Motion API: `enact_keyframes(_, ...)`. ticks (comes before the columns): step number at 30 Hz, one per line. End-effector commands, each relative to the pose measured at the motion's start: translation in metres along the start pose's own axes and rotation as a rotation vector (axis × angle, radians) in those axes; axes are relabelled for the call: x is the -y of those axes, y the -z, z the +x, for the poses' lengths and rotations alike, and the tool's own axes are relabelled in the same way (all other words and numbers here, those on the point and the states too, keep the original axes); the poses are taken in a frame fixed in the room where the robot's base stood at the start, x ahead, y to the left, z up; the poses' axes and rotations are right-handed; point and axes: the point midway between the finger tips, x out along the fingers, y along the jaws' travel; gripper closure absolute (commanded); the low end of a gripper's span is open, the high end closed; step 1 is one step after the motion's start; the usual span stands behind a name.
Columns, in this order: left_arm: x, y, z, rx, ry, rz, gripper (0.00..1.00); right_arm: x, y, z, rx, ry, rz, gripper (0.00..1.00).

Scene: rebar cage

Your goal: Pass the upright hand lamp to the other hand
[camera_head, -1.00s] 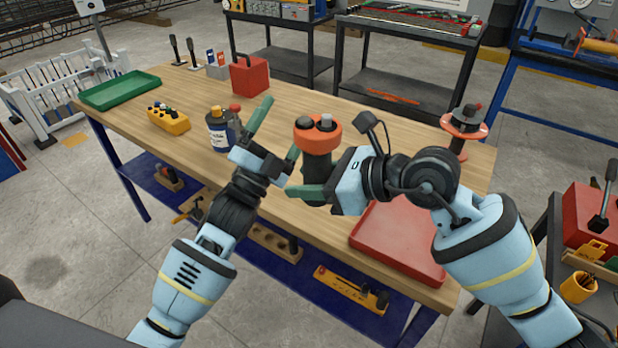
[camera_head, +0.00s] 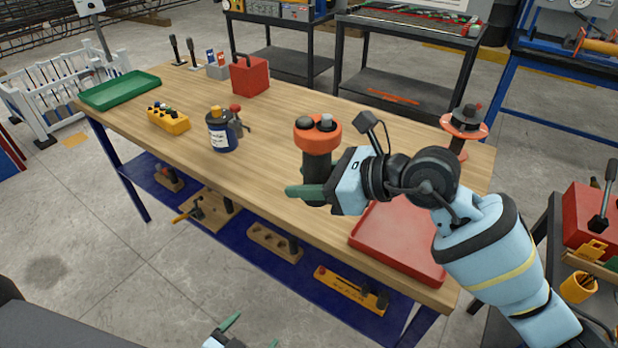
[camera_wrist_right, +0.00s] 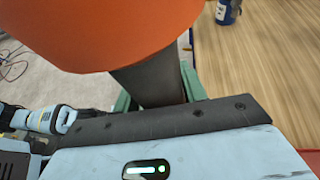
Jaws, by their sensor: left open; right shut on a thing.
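The hand lamp (camera_head: 317,137) has an orange head and a dark handle. It stands upright in the air over the table's front edge. My right gripper (camera_head: 308,191) is shut around its handle, below the head. In the right wrist view the lamp's orange head (camera_wrist_right: 125,30) fills the top, with the handle between the green fingers (camera_wrist_right: 155,92). My left gripper (camera_head: 252,332) is open and empty at the bottom edge of the head view, low and well apart from the lamp. Most of it is cut off by the frame.
The wooden table (camera_head: 270,130) holds a blue bottle (camera_head: 221,133), a yellow block (camera_head: 168,119), a red box (camera_head: 249,76), a green tray (camera_head: 120,90) and a red tray (camera_head: 398,245). An orange-flanged stand (camera_head: 464,125) is at the right. The table's middle is clear.

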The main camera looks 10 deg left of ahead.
Motion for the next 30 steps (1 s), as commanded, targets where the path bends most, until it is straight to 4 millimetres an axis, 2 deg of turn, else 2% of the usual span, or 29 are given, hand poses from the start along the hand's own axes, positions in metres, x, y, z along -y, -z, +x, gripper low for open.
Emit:
enact_keyframes(1, -0.008, -0.019, -0.014, 0.054, -0.011, -0.041, 0.15, 0.0, -0.001, 0.0, 0.002, 0.001, -0.001, 0.9)
enact_keyframes(3, -0.017, -0.041, -0.031, 0.121, -0.023, -0.096, 0.15, 0.0, -0.001, 0.0, 0.002, 0.001, -0.001, 0.9)
enact_keyframes(6, -0.027, -0.066, -0.052, 0.203, -0.033, -0.161, 0.15, 0.0, -0.001, 0.0, 0.002, 0.001, -0.001, 0.9)
enact_keyframes(10, -0.037, -0.087, -0.073, 0.276, -0.039, -0.221, 0.15, 0.0, -0.001, 0.0, 0.002, 0.001, -0.001, 0.9)
enact_keyframes(16, -0.042, -0.098, -0.085, 0.319, -0.041, -0.255, 0.15, 0.0, -0.001, 0.0, 0.002, 0.001, -0.001, 0.9)
enact_keyframes(30, -0.042, -0.098, -0.085, 0.319, -0.041, -0.254, 0.15, 0.0, -0.001, 0.0, 0.002, 0.001, -0.001, 0.9)
